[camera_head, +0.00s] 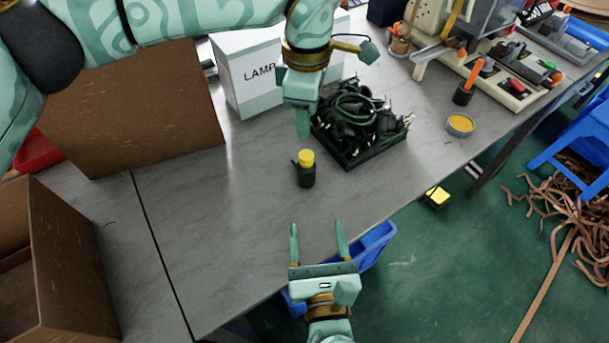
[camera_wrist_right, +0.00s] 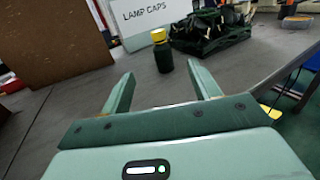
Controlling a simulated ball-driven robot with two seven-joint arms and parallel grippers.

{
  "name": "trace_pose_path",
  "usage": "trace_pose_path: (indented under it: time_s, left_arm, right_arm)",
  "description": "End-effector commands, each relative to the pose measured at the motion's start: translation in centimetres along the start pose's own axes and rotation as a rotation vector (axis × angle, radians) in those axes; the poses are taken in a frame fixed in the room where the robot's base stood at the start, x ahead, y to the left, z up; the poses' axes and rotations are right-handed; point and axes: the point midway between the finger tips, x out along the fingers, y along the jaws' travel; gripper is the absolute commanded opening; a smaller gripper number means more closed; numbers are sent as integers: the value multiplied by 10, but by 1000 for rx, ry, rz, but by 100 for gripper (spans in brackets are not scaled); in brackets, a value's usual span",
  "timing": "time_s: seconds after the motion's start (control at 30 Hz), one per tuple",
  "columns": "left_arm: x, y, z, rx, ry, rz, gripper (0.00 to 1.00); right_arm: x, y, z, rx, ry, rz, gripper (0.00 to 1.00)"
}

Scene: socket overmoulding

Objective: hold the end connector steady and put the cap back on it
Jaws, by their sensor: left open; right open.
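A small dark green end connector (camera_head: 306,175) stands upright on the grey table. A yellow piece (camera_head: 307,157), which may be the cap, sits on its top; I cannot tell how firmly. In the right wrist view the connector (camera_wrist_right: 163,57) stands beyond my fingertips with the yellow piece (camera_wrist_right: 158,35) on it. My left gripper (camera_head: 303,122) is open and points down just above and behind the connector, apart from it. My right gripper (camera_head: 318,228) is open and empty at the table's front edge, pointing towards the connector; its two fingers also show in the right wrist view (camera_wrist_right: 162,92).
A dark tray (camera_head: 350,163) of black cabled parts stands right behind the connector. A white box lettered LAMP (camera_head: 252,100) is behind it. Cardboard boxes (camera_head: 140,120) stand at left. A blue bin (camera_head: 372,246) is below the front edge. The table left of the connector is clear.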

Motion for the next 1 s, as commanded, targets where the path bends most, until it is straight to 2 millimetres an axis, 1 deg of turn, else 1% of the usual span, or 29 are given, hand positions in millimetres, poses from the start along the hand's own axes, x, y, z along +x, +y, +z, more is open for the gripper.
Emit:
trace_pose_path:
  time_s: [0.03, 0.1, 0.47, 0.57, 0.67, 0.77, 1.0]
  left_arm:
    - [21, 2, 0, 0, -3, -14, 44]
    - [26, 2, 0, 0, -4, -17, 44]
    - [23, 2, 0, 0, -4, -15, 44]
    - [23, 2, 0, 0, -4, -15, 44]
    - [23, 2, 0, 0, -4, -15, 44]
    - [23, 2, 0, 0, -4, -15, 44]
    - [23, 2, 0, 0, -4, -15, 44]
  right_arm:
    - [0, 0, -19, 2, 14, 0, 62]
    - [0, 0, -23, 2, 18, 0, 62]
    - [0, 0, -20, 2, 15, 0, 62]
    - [4, 0, -20, 2, 15, -1, 62]
    - [13, 0, -20, 2, 13, -2, 62]
    - [29, 0, -20, 2, 12, -1, 62]
    - [77, 0, -21, 2, 12, -1, 62]
